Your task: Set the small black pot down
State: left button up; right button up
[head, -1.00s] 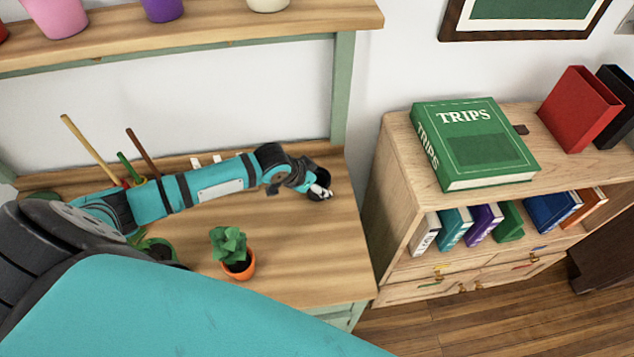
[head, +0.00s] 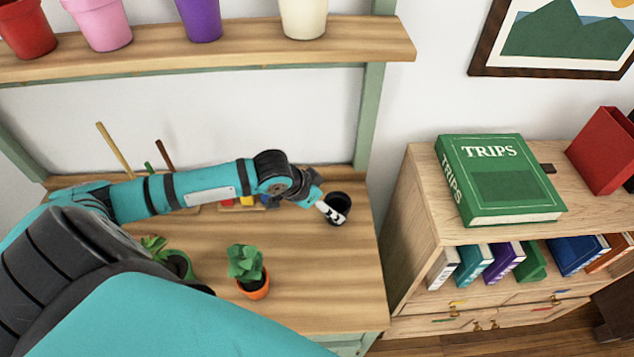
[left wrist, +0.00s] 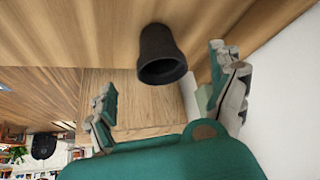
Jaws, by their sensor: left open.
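The small black pot (head: 341,204) is at the back right of the wooden worktop (head: 330,270), by the right end of the shelf unit. It looks upright and resting on the wood. My left gripper (head: 328,210) is at the pot's left front side, and its fingers partly cover the pot in the head view. In the left wrist view the pot (left wrist: 160,50) shows beyond my spread left fingers (left wrist: 163,72), with a visible gap to each finger. My right gripper is not in view.
A small plant in an orange pot (head: 254,288) stands at the front of the worktop, with another plant (head: 178,262) to its left. Coloured items (head: 245,201) lie behind my forearm. A shelf of pots (head: 240,55) runs above. Worktop right of the orange pot is clear.

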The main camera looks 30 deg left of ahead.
pick_arm(q)
jog(key=shift+v, duration=2.15)
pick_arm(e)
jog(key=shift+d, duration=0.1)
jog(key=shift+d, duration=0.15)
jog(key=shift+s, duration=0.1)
